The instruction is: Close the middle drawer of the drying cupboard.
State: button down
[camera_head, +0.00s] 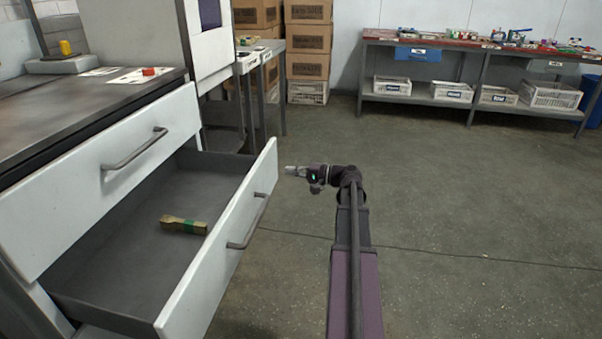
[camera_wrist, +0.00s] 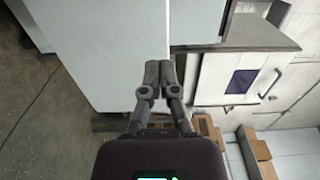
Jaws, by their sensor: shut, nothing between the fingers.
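The cupboard's open drawer (camera_head: 224,240) is pulled well out, under a shut upper drawer (camera_head: 75,195). Its white front has a grey bar handle (camera_head: 247,225). A wooden piece with a green band (camera_head: 183,225) lies on the drawer floor (camera_head: 110,265). My gripper (camera_head: 288,170) is shut and empty, just outside the far end of the drawer front, pointing toward it. In the wrist view, the shut fingertips (camera_wrist: 158,68) overlap the edge of a large pale panel (camera_wrist: 105,45), which looks like the drawer front. I cannot tell whether they touch it.
The cupboard's dark top (camera_head: 60,115) carries a small red block (camera_head: 148,71). A white cabinet (camera_head: 208,45) stands behind, with stacked cardboard boxes (camera_head: 307,40) beyond. A workbench with white crates (camera_head: 452,91) lines the back wall. The floor (camera_head: 470,200) to the right is clear.

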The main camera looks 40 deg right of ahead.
aim_at(260, 167)
jog(key=shift+x, duration=4.1)
jog(key=shift+w, duration=0.1)
